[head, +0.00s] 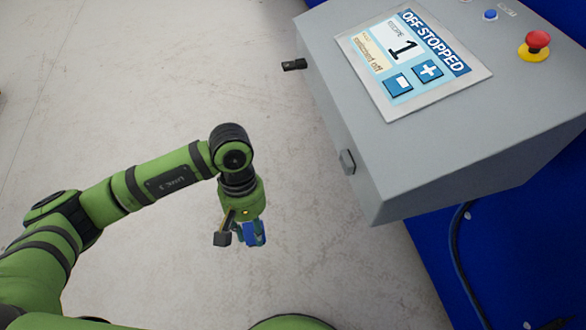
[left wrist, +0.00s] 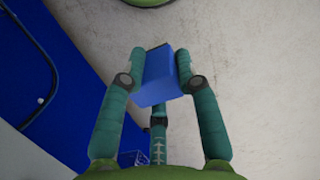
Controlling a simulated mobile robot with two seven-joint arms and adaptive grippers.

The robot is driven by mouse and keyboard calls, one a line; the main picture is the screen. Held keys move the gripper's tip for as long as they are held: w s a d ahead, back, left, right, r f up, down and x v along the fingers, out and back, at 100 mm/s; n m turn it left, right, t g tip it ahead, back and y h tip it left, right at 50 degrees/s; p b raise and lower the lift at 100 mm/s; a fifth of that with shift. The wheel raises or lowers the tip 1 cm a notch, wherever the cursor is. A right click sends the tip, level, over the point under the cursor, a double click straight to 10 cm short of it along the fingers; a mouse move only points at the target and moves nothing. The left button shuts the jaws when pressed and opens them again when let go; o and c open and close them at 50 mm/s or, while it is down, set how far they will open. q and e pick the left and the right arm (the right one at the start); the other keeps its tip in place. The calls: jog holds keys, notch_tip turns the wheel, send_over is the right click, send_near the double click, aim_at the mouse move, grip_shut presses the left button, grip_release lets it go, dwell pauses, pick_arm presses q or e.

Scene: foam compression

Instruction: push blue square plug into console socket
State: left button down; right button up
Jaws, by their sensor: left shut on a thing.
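The blue square plug (head: 257,232) is held in my left gripper (head: 246,236), above the floor and to the left of the console. In the left wrist view the plug (left wrist: 160,80) sits between the two teal fingers of the left gripper (left wrist: 160,82), which are shut on its sides. The grey console (head: 430,165) fills the upper right. A small dark square fitting (head: 347,161) is on its near side face; it may be the socket, but its inside cannot be made out. A clear gap separates plug and console. My right gripper is not in view.
The console top carries a touch screen (head: 414,60), a red emergency button (head: 536,44) and a blue button (head: 490,15). A black part (head: 293,65) sticks out from its far side. A dark cable (head: 455,250) runs along the blue base (head: 500,250). The floor (head: 140,90) is clear.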

pick_arm(q)
jog(key=w+d+r+n+h+b, duration=0.25)
jog(key=d+n+h+b, duration=0.25)
jog(key=d+n+h, duration=0.55)
jog(key=w+a+r+n+t+h+b, duration=0.3)
jog(key=w+r+n+t+h, duration=0.1)
jog(key=w+n+t+h, duration=0.3)
jog(key=w+d+t+y+p, duration=0.1)
jog(key=d+p, duration=0.1)
jog(key=d, duration=0.3)
jog(key=shift+w+d+n, duration=0.4)
jog(key=shift+n, duration=0.05)
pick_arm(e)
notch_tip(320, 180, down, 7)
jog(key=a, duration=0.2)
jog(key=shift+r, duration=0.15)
pick_arm(q)
jog(key=shift+d+r, duration=0.1)
jog(key=shift+d, duration=0.05)
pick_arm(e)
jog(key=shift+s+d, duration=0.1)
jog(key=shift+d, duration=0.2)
pick_arm(q)
jog(key=shift+x, duration=0.95)
